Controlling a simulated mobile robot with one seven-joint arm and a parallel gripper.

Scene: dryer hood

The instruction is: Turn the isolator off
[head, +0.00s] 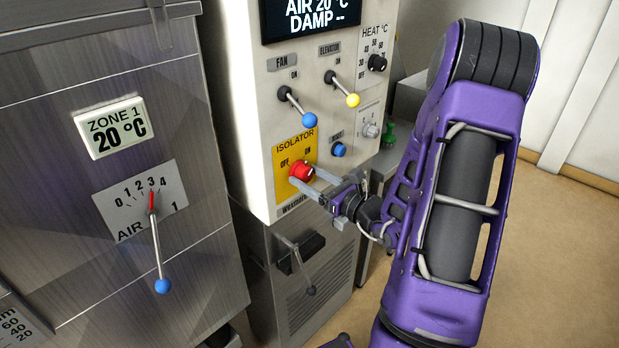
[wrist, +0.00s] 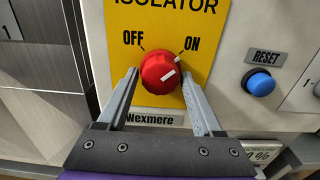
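The isolator is a red rotary knob (head: 301,172) on a yellow plate (head: 283,154) marked OFF on the left and ON on the right. In the wrist view the red knob (wrist: 162,73) has a white mark that points up and right, toward ON. My gripper (head: 308,186) is at the knob from the front and below. In the wrist view its two fingers (wrist: 161,92) are apart, one on each side of the knob's lower part. I cannot tell whether they touch it.
A blue reset button (head: 338,150) sits right of the knob. The fan lever (head: 309,120) with a blue ball and the elevator lever (head: 352,100) with a yellow ball are above. A heat dial (head: 376,62) is at upper right. A lever (head: 162,285) hangs on the left cabinet.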

